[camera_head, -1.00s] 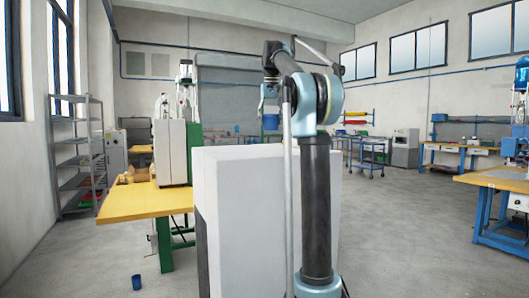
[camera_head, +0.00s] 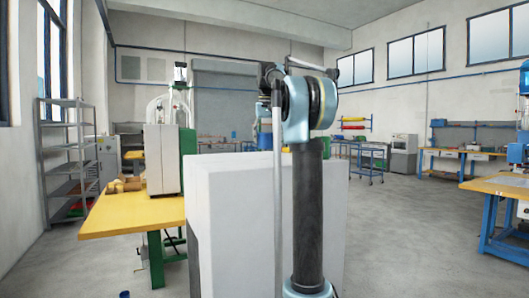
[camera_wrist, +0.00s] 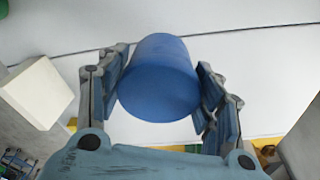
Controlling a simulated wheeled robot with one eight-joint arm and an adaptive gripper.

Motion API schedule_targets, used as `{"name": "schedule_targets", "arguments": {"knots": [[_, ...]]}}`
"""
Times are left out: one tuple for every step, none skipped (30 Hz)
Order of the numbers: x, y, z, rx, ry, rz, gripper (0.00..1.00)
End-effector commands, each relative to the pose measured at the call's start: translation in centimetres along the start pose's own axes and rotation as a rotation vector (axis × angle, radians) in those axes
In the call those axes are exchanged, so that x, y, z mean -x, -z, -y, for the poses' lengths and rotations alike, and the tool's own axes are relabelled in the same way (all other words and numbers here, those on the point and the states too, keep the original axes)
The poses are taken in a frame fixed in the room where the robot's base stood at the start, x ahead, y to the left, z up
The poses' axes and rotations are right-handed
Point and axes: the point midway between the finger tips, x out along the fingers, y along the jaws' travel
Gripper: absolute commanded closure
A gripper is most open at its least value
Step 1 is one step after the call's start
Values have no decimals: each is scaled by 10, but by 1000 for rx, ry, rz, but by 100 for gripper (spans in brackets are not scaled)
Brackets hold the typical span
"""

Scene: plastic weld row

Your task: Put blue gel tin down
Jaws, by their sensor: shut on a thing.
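The blue gel tin (camera_wrist: 160,82) is a plain blue cylinder, and in the wrist view it sits between the two fingers of my gripper (camera_wrist: 160,62). The fingers press on it from both sides, so my gripper is shut on it. A pale, nearly white surface fills the background behind the tin; I cannot tell the gap between them. In the head view my arm hides most of the gripper area, and I cannot make out the tin clearly there.
A yellow-topped bench (camera_head: 130,212) with a machine (camera_head: 165,160) stands at the left. Grey shelves (camera_head: 68,150) stand by the left wall. Open floor (camera_head: 420,230) lies to the right.

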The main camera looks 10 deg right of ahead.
Motion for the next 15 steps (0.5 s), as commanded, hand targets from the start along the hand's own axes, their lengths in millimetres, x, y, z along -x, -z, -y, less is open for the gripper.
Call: {"name": "schedule_targets", "arguments": {"knots": [[-3, -1, -1, -1, 0, 0, 73], [-4, -1, -1, -1, 0, 0, 73], [-7, -1, -1, -1, 0, 0, 73], [-10, -2, -1, -1, 0, 0, 73], [-13, -2, -1, -1, 0, 0, 73], [-18, -3, -1, -1, 0, 0, 73], [-23, -4, -1, -1, 0, 0, 73], [-27, -4, -1, -1, 0, 0, 73], [-32, -5, -1, -1, 0, 0, 73], [-36, -5, -1, -1, 0, 0, 73], [-39, -6, -1, -1, 0, 0, 73], [-42, -6, -1, -1, 0, 0, 73], [-44, -7, -1, -1, 0, 0, 73], [-45, -7, -1, -1, 0, 0, 73], [-46, -7, -1, -1, 0, 0, 73]]}}
